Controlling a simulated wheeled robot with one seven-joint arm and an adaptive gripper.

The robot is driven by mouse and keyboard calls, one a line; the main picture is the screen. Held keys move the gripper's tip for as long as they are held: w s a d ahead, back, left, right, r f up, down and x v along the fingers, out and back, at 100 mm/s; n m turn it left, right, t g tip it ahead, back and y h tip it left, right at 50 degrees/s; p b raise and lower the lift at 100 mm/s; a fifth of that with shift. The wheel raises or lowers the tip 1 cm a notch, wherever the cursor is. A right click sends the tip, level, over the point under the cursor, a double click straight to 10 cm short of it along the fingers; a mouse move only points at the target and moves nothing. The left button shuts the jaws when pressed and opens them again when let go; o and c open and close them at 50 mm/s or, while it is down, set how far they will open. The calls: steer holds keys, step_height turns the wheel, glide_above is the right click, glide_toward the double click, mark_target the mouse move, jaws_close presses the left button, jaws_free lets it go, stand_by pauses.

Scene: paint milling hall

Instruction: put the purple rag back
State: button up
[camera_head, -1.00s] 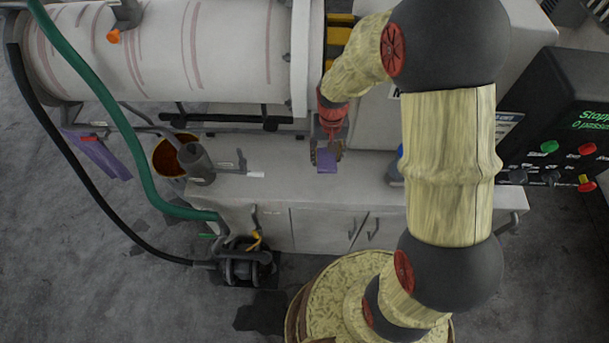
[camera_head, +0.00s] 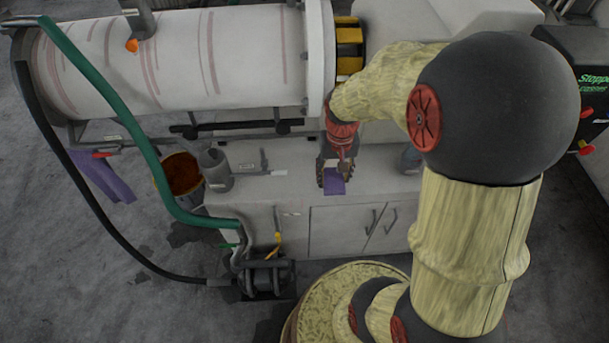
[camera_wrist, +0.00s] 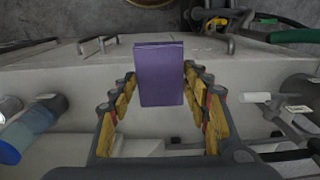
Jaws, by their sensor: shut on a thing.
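A purple rag (camera_head: 334,186), a flat folded rectangle, is between the fingers of my gripper (camera_head: 334,176), over the pale cabinet top near its front edge. The wrist view shows the rag (camera_wrist: 160,75) upright between the yellow-padded fingers, with my gripper (camera_wrist: 160,85) shut on it. I cannot tell whether the rag touches the cabinet top. Another purple cloth (camera_head: 108,178) hangs at the far left, below the drum, beside a red-ended bar.
The cabinet (camera_head: 345,228) has a grey cup-like cylinder (camera_head: 215,168) at its left. A bucket (camera_head: 183,176) with orange-brown contents stands beside it. A green hose (camera_head: 130,120) crosses the left side to a pump (camera_head: 266,277). A blue-ended bottle (camera_wrist: 28,132) lies left in the wrist view.

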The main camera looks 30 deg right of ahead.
steer(key=w+f+b, duration=0.2)
steer(key=w+f, duration=0.2)
steer(key=w, duration=0.4)
steer(key=b, duration=0.1)
glide_above(310, 176)
steer(key=f, duration=0.4)
steer(key=shift+s+f, duration=0.25)
steer(key=shift+s, duration=0.05)
steer(key=shift+w+f, duration=0.15)
steer(key=shift+f, duration=0.05)
steer(key=shift+w+f+b, duration=0.15)
steer(key=shift+f+b, duration=0.15)
steer(key=shift+f, duration=0.6)
steer(key=shift+w+f+b, duration=0.1)
steer(key=shift+f+b, duration=0.2)
steer(key=shift+f, duration=0.55)
steer(key=shift+f, duration=0.15)
steer(key=o, duration=1.1)
